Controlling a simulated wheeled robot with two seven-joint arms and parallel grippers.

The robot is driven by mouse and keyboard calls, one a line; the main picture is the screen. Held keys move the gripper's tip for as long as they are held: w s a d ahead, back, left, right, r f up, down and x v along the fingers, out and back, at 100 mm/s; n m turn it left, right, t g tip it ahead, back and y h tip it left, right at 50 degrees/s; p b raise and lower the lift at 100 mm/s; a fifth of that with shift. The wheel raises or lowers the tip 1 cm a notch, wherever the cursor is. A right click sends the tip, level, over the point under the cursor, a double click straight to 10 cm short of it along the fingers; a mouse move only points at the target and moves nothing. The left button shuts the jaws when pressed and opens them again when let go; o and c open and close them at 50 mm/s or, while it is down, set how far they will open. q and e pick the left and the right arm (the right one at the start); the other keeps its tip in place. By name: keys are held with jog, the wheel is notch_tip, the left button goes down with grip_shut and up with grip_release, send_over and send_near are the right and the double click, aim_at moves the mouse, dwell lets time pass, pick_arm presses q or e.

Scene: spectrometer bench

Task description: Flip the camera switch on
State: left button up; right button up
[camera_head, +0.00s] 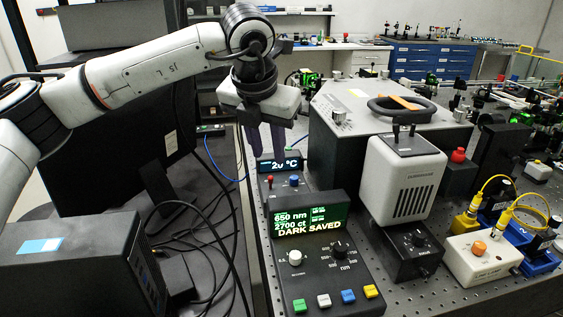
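A black control console (320,262) stands on the bench. At its far end, a small display (279,165) reads about 20 °C. In front of that display are a small red-tipped toggle (270,181) and a blue knob or button (294,181). No label shows which one is the camera switch, and its position is too small to tell. My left gripper (265,146) hangs above and just behind the small display, its two dark fingers pointing down and apart, with nothing between them. My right gripper is out of view.
A larger display (310,222) reads "DARK SAVED", with knobs and coloured buttons nearer. A grey instrument box (350,150) and a white vented unit (403,180) stand close on the right. A black monitor (110,150) and loose cables (205,235) are on the left.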

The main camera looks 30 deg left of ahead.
aim_at(270, 177)
pick_arm(q)
jog(key=x, duration=0.3)
jog(key=p+x, duration=0.1)
jog(key=x, duration=0.2)
jog(key=a+x, duration=0.1)
jog(key=x, duration=0.3)
jog(key=shift+w+r, duration=0.2)
jog(key=shift+c, duration=0.5)
grip_shut()
